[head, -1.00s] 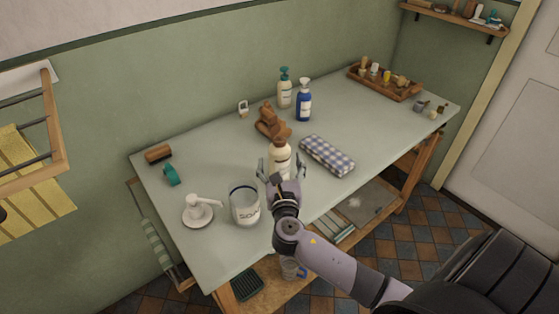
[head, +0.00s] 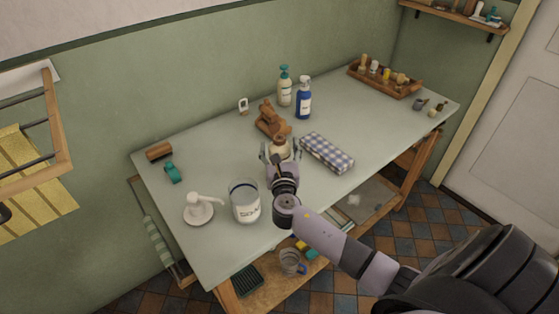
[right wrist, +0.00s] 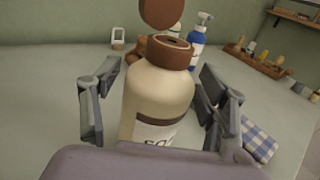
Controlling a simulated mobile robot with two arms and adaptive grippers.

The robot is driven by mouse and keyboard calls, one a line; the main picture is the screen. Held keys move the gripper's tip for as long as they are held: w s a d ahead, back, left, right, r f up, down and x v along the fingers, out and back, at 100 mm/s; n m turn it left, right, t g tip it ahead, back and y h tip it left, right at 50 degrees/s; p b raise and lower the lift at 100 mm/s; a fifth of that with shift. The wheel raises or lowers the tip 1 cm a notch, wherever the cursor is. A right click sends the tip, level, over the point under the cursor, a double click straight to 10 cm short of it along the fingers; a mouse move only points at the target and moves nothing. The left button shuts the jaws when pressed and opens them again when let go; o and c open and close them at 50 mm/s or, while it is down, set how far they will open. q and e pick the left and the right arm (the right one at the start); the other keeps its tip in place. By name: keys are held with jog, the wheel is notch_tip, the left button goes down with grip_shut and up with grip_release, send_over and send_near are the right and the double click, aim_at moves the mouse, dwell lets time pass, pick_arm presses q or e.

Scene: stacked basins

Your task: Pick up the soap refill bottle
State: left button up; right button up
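The soap refill bottle (head: 279,146) is cream with a brown neck and stands upright on the pale table. In the right wrist view the bottle (right wrist: 157,95) fills the middle, with part of a dark-lettered label showing at its lower right. A round brown piece, seemingly its lid, shows above the neck. My right gripper (head: 280,154) is open, with one finger on each side of the bottle. In the right wrist view gaps show between the bottle and both fingers of the gripper (right wrist: 160,98). In the head view the gripper hides the bottle's lower part. My left gripper is not in view.
Pump bottles, cream (head: 285,90) and blue (head: 303,102), stand behind.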

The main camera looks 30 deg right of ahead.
jog(key=shift+r, duration=0.1)
jog(key=c, duration=1.4)
